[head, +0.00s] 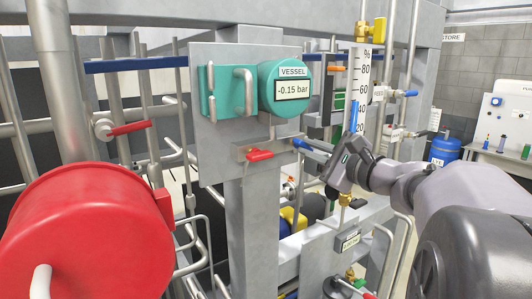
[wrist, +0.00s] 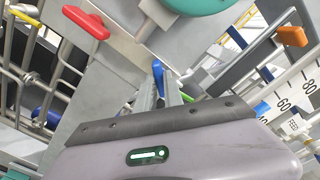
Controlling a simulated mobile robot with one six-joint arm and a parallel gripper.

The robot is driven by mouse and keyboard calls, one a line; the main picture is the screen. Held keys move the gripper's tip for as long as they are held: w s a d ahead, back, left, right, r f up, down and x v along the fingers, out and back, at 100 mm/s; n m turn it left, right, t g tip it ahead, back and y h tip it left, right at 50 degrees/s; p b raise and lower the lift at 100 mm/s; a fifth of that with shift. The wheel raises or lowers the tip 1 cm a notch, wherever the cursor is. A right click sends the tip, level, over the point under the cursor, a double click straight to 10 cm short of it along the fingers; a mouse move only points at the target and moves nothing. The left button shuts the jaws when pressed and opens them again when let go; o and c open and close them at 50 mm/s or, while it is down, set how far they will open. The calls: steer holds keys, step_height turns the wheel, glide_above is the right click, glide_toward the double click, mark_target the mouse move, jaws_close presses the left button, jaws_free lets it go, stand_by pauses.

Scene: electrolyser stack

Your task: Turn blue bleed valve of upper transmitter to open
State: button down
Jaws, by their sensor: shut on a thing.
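The teal transmitter (head: 285,88) is marked VESSEL and reads -0.15 bar. It sits on a grey plate, and its underside shows in the wrist view (wrist: 200,5). Below it is a small valve block with a red lever (head: 260,155) on the left and the blue bleed valve lever (head: 299,143) on the right. My gripper (head: 309,149) reaches in from the right and is shut on the blue lever. In the wrist view the blue lever (wrist: 158,70) shows between the fingertips (wrist: 160,86), its lower part hidden by them. The red lever (wrist: 86,22) is clear of my gripper.
A large red drum-shaped body (head: 85,235) stands front left. A level gauge (head: 362,85) with a percent scale rises just beyond my gripper. An orange lever (wrist: 292,36) shows right in the wrist view. Pipes and grey frame beams surround the valve block closely.

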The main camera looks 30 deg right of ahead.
steer(key=shift+f+n+b, duration=0.15)
steer(key=shift+n+b, duration=1.25)
steer(key=shift+b, duration=0.8)
steer(key=shift+n+b, duration=0.4)
steer(key=shift+b, duration=0.25)
steer(key=n+b, duration=0.3)
steer(key=b, duration=0.2)
steer(key=shift+n, duration=0.4)
steer(key=c, duration=1.3)
jaws_free()
